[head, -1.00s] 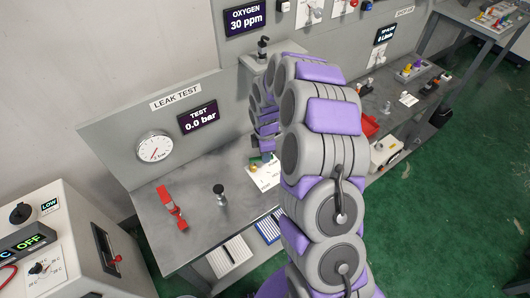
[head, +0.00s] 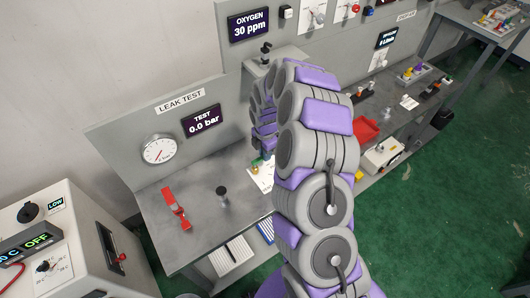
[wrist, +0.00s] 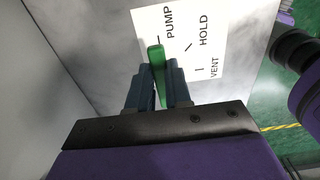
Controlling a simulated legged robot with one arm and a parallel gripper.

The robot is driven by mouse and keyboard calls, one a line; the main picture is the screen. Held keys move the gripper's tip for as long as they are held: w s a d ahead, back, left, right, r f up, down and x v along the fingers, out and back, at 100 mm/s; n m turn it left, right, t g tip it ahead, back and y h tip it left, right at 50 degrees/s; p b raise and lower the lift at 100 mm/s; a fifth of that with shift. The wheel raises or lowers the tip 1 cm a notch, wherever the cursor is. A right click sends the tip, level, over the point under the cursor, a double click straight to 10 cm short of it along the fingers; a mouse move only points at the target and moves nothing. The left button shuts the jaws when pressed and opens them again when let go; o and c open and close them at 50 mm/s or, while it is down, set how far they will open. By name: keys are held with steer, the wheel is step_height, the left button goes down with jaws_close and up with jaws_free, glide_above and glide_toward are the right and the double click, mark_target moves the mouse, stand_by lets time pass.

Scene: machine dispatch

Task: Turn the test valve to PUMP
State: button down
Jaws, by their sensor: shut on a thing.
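The test valve's green lever (wrist: 156,62) sits between the blue-grey fingers of my gripper (wrist: 158,75) in the wrist view, and my gripper is shut on it. The lever's tip lies near the PUMP mark on the white valve plate (wrist: 205,70); HOLD and VENT are printed farther right. The lever's pivot is hidden by the fingers. In the head view the plate (head: 262,180) lies on the leak test bench, partly behind my arm. The test display (head: 202,121) reads 0.0 bar, and a round gauge (head: 159,150) is beside it.
On the leak test bench, a red clamp-like part (head: 175,208) and a black-topped knob (head: 222,193) stand left of the plate. A grey back panel (head: 130,150) rises behind. A machine showing OFF (head: 40,240) is at lower left. More benches with parts lie to the right.

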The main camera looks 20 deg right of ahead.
steer(key=shift+w, duration=0.1)
steer(key=c, duration=1)
jaws_free()
steer(key=shift+c, duration=0.2)
step_height(320, 180, up, 17)
steer(key=shift+r+p, duration=0.15)
steer(key=shift+p, duration=0.3)
